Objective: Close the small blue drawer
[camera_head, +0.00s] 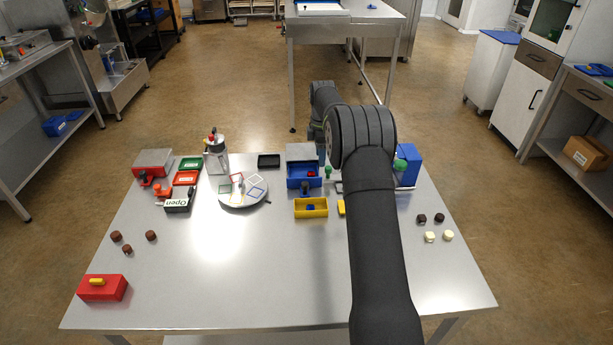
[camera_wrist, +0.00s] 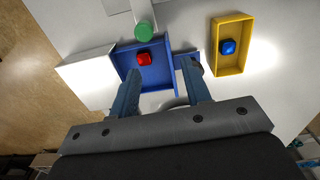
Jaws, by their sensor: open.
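The small blue drawer (camera_head: 293,183) stands pulled out of its grey-topped cabinet (camera_head: 301,150) in the head view, with a red block (camera_head: 312,174) inside. The wrist view shows the open drawer (camera_wrist: 157,79) from above, the red block (camera_wrist: 145,59) in it and the pale cabinet top (camera_wrist: 90,76) to its left. My gripper (camera_wrist: 160,70) is open and empty, its fingers spread across the drawer's near side in that view. The right finger is near the drawer's front and handle; I cannot tell whether it touches. In the head view my arm hides most of the gripper.
A yellow box (camera_head: 298,213) with a blue block (camera_wrist: 228,46) stands in front of the drawer. A green-topped post (camera_wrist: 144,31) is close beside the drawer. A round turntable (camera_head: 236,203) stands to the left. The front middle of the table is clear.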

